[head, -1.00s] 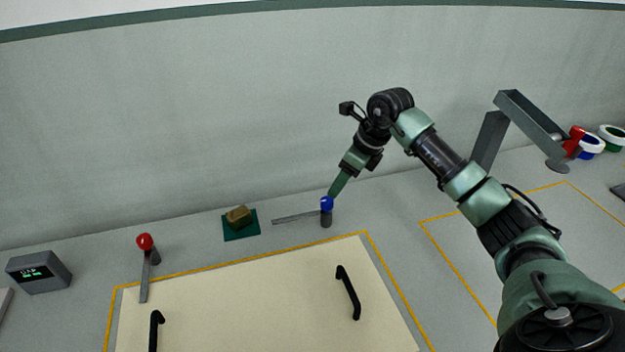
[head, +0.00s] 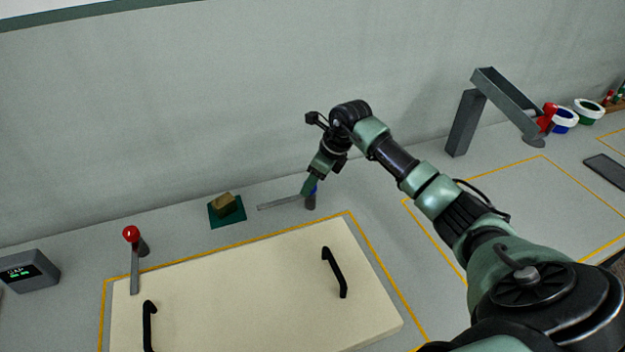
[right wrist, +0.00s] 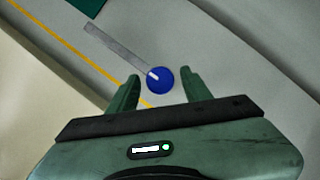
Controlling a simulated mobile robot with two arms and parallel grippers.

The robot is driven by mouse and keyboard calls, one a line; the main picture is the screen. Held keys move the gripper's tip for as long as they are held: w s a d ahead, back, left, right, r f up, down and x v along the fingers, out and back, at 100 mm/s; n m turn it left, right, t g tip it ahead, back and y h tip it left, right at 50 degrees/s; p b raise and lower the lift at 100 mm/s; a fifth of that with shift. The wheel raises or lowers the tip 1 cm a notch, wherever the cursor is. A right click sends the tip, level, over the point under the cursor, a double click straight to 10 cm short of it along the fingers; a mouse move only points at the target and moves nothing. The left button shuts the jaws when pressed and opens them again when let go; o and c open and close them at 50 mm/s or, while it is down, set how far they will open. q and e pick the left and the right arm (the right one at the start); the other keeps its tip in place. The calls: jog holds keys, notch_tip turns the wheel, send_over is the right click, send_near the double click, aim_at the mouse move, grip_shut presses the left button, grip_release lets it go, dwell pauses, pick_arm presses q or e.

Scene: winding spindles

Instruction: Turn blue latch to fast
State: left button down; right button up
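The blue latch has a round blue knob (right wrist: 160,80) on a dark grey post (head: 311,204) and a flat grey bar (head: 279,203). In the head view the bar points left and the knob is mostly hidden behind my right gripper (head: 311,187). In the right wrist view the bar (right wrist: 113,46) runs to the upper left. There my right gripper (right wrist: 160,71) is open, with its fingers on either side of the knob and a gap visible on both sides. My left gripper is not in view.
A small display box (head: 28,272) is at far left. A brown block (head: 223,204) sits on a green pad (head: 227,218) near the wall. A grey angled arm (head: 505,95) stands right.

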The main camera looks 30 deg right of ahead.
grip_shut()
dwell(1.2)
